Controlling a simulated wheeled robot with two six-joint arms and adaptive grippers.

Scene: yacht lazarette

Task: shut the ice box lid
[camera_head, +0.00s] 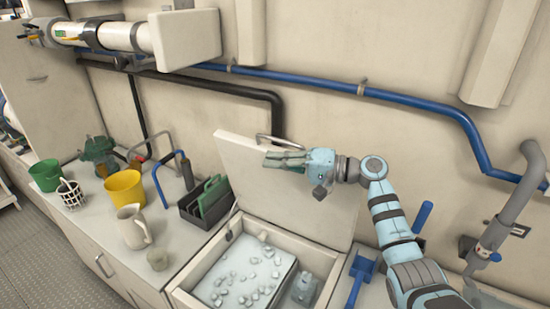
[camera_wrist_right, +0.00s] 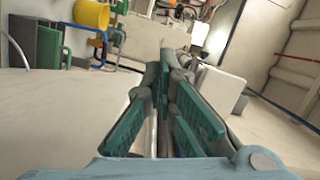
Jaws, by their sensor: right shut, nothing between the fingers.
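The ice box (camera_head: 184,296) is set into the counter, with ice cubes inside. Its pale lid (camera_head: 290,200) stands raised, leaning back toward the wall, with a bar handle (camera_head: 277,139) at its top edge. My right gripper (camera_head: 268,160) is in front of the upper part of the lid, just below the handle, with its fingers pointing left. The fingers look closed together and empty. The right wrist view shows the fingers (camera_wrist_right: 163,80) close together, with a pale surface around them. I cannot tell whether they touch the lid. My left gripper is not in view.
A blue scoop (camera_head: 359,272) lies to the right. Pipes run along the wall.

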